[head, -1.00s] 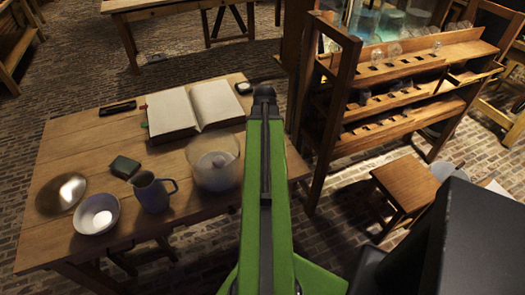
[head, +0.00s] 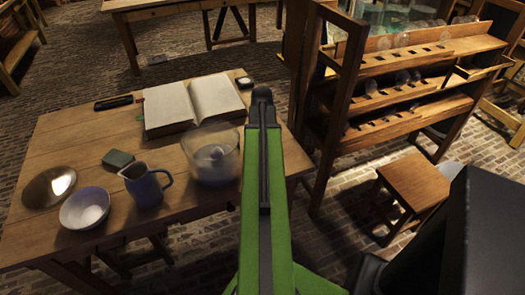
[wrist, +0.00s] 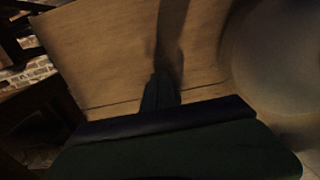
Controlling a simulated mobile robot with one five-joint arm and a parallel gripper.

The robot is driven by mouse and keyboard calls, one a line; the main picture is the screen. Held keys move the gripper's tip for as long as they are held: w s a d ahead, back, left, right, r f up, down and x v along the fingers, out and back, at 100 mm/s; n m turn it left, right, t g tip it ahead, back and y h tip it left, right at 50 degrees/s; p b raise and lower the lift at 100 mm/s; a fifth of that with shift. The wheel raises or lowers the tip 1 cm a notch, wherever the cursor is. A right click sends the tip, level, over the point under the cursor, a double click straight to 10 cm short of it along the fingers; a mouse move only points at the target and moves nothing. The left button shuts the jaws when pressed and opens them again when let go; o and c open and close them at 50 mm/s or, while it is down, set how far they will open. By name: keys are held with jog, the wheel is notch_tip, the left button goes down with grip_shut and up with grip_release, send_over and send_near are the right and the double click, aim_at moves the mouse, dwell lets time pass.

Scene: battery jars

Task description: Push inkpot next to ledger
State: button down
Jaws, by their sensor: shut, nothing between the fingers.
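The ledger (head: 190,106) lies open on the wooden table (head: 62,150). A small dark pot with a pale top, which looks like the inkpot (head: 244,82), stands just right of the ledger's far right corner. The gap between them is small; I cannot tell if they touch. My gripper (head: 262,94) is shut and empty, in front of and slightly right of the inkpot in the head view. In the wrist view its dark fingers (wrist: 160,92) point over bare tabletop. The inkpot is not seen there.
A glass jar (head: 212,158) stands close left of my arm; a large rounded blur fills the wrist view's right. A blue jug (head: 148,187), bowl (head: 85,207), metal dish (head: 49,187) and dark green box (head: 118,160) stand nearer left. A wooden rack (head: 400,75) rises right.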

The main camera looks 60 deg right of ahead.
jog(key=w+d, duration=0.3)
jog(key=w, duration=0.1)
jog(key=w+d, duration=0.4)
jog(key=w, duration=0.1)
jog(key=w+d, duration=0.3)
jog(key=w, duration=0.2)
jog(key=shift+d, duration=0.15)
jog(key=s+a, duration=0.3)
jog(key=shift+s+r, duration=0.15)
jog(key=shift+r, duration=0.1)
notch_tip(320, 180, up, 10)
jog(key=p, duration=1)
jog(key=shift+d+f, duration=0.25)
jog(key=shift+d, duration=0.05)
